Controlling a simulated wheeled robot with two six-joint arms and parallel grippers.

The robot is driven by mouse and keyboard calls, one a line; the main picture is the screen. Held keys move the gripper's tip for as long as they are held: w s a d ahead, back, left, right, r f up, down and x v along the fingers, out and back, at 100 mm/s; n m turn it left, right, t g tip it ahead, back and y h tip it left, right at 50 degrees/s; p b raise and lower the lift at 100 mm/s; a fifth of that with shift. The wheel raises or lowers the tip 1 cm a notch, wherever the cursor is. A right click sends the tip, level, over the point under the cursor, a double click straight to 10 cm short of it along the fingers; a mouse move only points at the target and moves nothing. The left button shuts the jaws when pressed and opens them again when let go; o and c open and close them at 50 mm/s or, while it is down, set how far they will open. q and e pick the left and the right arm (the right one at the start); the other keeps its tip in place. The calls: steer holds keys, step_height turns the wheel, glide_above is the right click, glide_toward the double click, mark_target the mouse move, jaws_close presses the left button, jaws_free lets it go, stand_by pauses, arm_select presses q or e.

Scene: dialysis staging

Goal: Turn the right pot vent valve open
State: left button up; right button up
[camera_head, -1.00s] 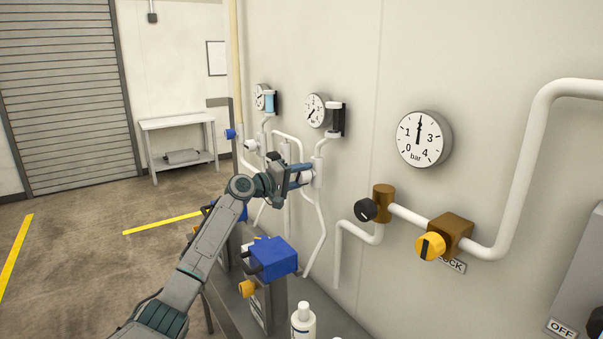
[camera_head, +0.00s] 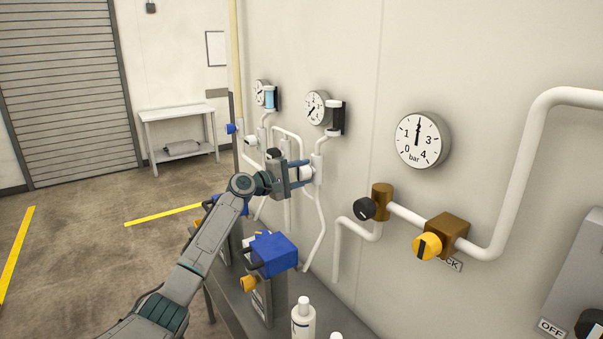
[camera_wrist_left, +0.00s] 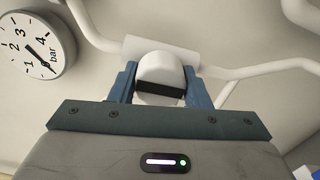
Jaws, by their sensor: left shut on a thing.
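The right pot vent valve's white knob (camera_wrist_left: 160,70) sits on a white pipe fitting on the wall. A black bar crosses the knob and lies roughly level in the left wrist view. My left gripper (camera_head: 303,174) is shut on this knob, with one blue finger on each side of it in the left wrist view (camera_wrist_left: 160,84). In the head view the fingers and wrist cover most of the knob, and the white valve body (camera_head: 317,168) shows just right of them. My right gripper is in neither view.
Round gauges hang on the wall, including a large bar gauge (camera_head: 423,140). A black knob (camera_head: 364,209) and a yellow knob (camera_head: 428,247) are on the pipe at right. Below my arm, a blue-topped pot (camera_head: 272,254) and a white bottle (camera_head: 303,320) stand on a grey bench.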

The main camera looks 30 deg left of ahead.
arm_select(q)
steer(key=o, duration=1)
steer(key=b+v, duration=0.4)
steer(key=v, duration=0.6)
steer(key=shift+s+a+b, duration=0.15)
steer(key=shift+s+b, duration=0.15)
steer(key=shift+s, duration=0.1)
steer(key=shift+f, duration=0.1)
